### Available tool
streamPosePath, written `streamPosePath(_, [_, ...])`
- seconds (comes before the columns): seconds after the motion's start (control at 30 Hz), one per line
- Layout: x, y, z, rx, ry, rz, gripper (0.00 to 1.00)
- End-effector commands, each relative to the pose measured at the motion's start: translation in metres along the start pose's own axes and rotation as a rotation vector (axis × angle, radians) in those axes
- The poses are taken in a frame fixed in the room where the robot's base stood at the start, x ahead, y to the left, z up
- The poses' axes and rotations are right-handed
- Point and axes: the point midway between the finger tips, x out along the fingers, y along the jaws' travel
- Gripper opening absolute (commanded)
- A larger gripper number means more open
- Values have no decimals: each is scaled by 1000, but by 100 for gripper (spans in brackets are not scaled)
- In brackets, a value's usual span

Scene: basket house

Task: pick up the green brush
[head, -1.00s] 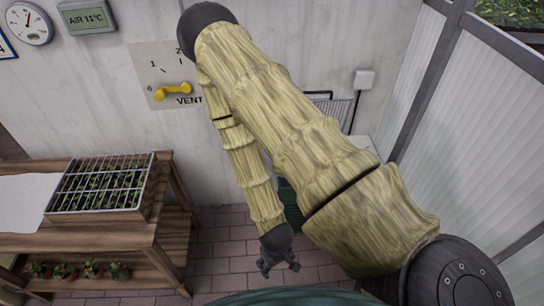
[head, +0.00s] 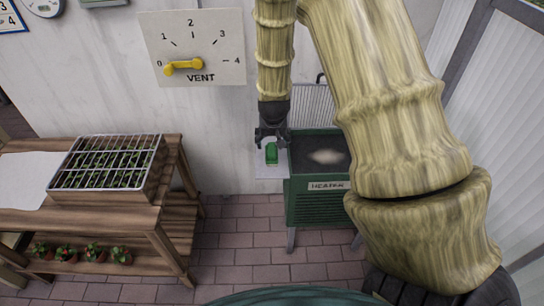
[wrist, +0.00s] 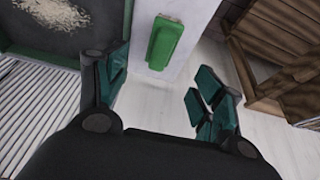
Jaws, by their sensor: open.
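The green brush (head: 271,153) lies on a small white shelf (head: 268,171) at the left side of the green heater. It also shows in the wrist view (wrist: 164,43), at the upper middle on the white surface. My gripper (head: 271,138) is open and empty, pointing down just above and behind the brush in the head view. In the wrist view, my gripper's fingers (wrist: 160,85) are spread wide, and the brush lies beyond their tips, between their lines. I see no contact with the brush.
The heater (head: 318,200) has a dark top with a pale heap (head: 326,156). A wooden bench (head: 110,216) with a seedling tray (head: 108,162) stands at the left. A vent dial (head: 192,48) with a yellow handle is on the wall. Brick floor is clear between bench and heater.

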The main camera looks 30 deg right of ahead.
Motion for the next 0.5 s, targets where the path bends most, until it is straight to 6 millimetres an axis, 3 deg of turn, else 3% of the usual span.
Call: streamPosePath(0.5, [50,0,0,0,-2,0,68])
